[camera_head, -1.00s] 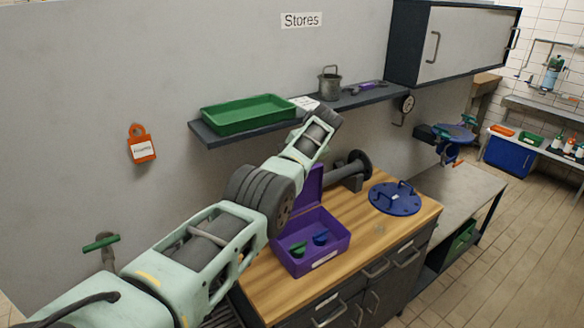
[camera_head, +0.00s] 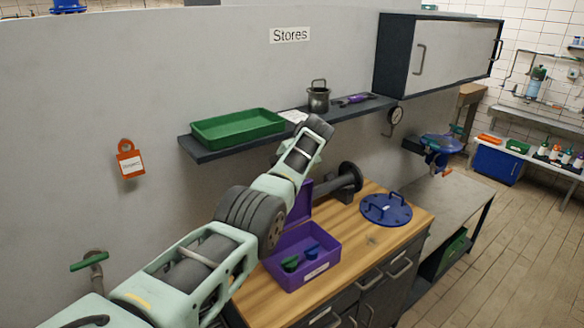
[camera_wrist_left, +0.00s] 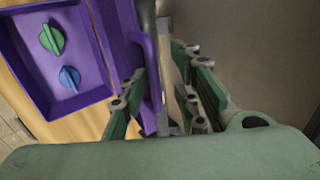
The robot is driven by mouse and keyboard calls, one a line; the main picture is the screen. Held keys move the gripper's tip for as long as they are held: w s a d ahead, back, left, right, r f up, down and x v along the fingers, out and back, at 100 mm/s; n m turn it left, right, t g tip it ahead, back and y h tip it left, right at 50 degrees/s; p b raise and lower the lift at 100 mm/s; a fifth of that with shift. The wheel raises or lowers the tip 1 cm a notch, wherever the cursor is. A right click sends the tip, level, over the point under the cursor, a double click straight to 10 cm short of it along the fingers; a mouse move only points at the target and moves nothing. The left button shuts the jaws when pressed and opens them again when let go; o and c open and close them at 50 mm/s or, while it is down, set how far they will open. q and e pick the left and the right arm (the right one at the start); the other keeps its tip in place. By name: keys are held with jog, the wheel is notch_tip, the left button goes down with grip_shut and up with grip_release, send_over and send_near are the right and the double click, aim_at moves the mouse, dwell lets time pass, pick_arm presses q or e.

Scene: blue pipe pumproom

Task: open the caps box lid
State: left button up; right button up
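The purple caps box (camera_head: 322,262) sits on the wooden worktop, with a green cap (camera_head: 290,264) and a blue cap (camera_head: 312,251) inside. Its purple lid (camera_head: 299,205) stands raised at the back, partly hidden by my left arm. In the left wrist view, the box (camera_wrist_left: 91,60) is at the left and the lid (camera_wrist_left: 118,35) with its handle (camera_wrist_left: 152,65) is beside it. My left gripper (camera_wrist_left: 165,108) has its fingers apart, with the handle end and lid edge between them; contact is unclear. The head view hides this gripper. My right gripper is not in view.
A blue flanged disc (camera_head: 386,209) lies on the worktop (camera_head: 345,285) right of the box. A dark flanged pipe piece (camera_head: 340,185) is behind the box. A wall shelf (camera_head: 215,150) with a green tray (camera_head: 238,128) and metal pot (camera_head: 318,97) hangs above.

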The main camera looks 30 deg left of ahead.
pick_arm(q)
jog(key=v, duration=1.1)
jog(key=shift+s+d, duration=0.1)
